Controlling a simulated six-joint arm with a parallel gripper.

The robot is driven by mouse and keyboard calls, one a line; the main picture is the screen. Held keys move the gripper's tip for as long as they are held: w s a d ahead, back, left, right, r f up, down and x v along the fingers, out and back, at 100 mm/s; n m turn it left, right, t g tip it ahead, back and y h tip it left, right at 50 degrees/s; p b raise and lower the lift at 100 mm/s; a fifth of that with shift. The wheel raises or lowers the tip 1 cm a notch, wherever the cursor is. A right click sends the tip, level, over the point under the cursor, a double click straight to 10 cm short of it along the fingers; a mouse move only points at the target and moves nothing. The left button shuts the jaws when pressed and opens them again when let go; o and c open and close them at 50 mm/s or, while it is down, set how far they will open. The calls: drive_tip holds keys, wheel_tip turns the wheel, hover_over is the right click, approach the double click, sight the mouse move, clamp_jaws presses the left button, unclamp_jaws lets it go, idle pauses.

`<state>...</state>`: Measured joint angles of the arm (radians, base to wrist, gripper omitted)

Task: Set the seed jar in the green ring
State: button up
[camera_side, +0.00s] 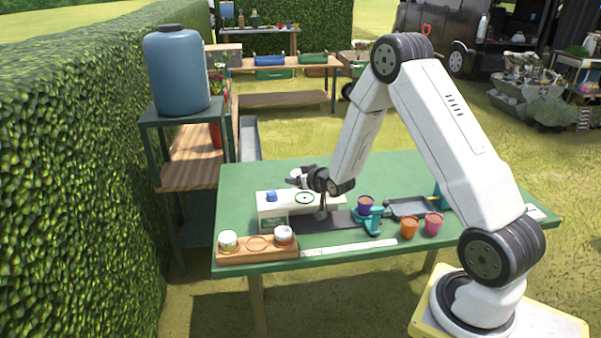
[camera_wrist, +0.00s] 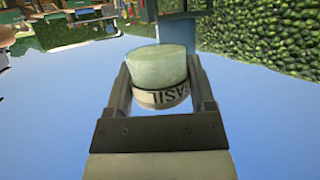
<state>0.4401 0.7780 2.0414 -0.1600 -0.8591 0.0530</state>
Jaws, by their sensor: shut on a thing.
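The seed jar (camera_wrist: 160,68), pale with a label reading "BASIL" upside down, is between the two fingers of my gripper (camera_wrist: 159,80) in the wrist view. In the side view my gripper (camera_side: 300,180) is shut on the jar (camera_side: 296,174), which is small and partly hidden by the fingers. It is above the back of a white stand (camera_side: 273,210). The green ring (camera_side: 305,198) is on the stand's top, just below and slightly right of the jar. The ring looks empty. I cannot tell the exact gap between jar and ring.
A blue piece (camera_side: 271,196) sits on the stand's left. The table's back (camera_side: 250,174) is clear.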

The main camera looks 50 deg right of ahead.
sight(305, 199)
drive_tip(key=d, duration=0.3)
drive_tip(key=shift+w+d+r, duration=0.15)
drive_tip(key=shift+w+d, duration=0.05)
drive_tip(key=shift+f, duration=2.85)
drive_tip(key=shift+f, duration=0.7)
drive_tip(key=o, duration=1)
drive_tip(key=shift+s+a+r, duration=0.1)
drive_tip(key=shift+s, duration=0.05)
drive_tip(key=shift+v, duration=5.35)
